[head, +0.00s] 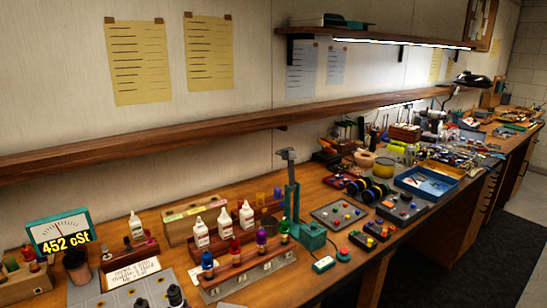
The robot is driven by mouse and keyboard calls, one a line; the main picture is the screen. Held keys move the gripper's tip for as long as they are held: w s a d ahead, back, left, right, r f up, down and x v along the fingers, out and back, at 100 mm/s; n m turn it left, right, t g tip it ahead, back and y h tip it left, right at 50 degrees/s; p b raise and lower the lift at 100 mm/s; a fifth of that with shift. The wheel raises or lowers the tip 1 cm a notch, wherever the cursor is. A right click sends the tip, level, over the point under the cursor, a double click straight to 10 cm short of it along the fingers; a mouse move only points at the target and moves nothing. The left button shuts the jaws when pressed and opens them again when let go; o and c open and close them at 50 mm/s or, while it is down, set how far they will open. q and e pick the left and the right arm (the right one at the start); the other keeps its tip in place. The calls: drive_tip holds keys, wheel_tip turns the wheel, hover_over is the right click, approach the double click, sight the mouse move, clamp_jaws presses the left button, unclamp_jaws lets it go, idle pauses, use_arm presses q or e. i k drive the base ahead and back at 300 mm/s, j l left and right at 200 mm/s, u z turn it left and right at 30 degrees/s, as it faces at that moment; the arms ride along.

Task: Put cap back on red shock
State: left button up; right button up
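A red shock (235,252) stands upright in a wood and grey rack (247,277) at the front of the bench. A blue shock (207,264), a purple shock (261,240) and a green shock (284,231) stand in the same rack. The shocks are too small to tell whether a cap sits on the red one. Small black parts (175,296) stand on a grey tray at the bottom edge; I cannot tell whether any is a cap. Neither of my grippers is in view.
White bottles (224,223) stand behind the rack. A teal press (291,200) rises to its right. A meter reading 452 cSt (61,234) is at left. Several trays and tools crowd the bench farther right. A wooden ledge (200,131) runs along the wall.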

sight(236, 259)
drive_tip(key=i+l+u, duration=0.1)
drive_tip(key=u, duration=0.5)
drive_tip(key=i+l+u, duration=0.2)
drive_tip(key=l, duration=0.45)
drive_tip(key=l+u, duration=0.25)
drive_tip(key=l, duration=0.4)
drive_tip(key=i+l+u, duration=0.2)
drive_tip(key=l, duration=0.9)
drive_tip(key=k, duration=0.05)
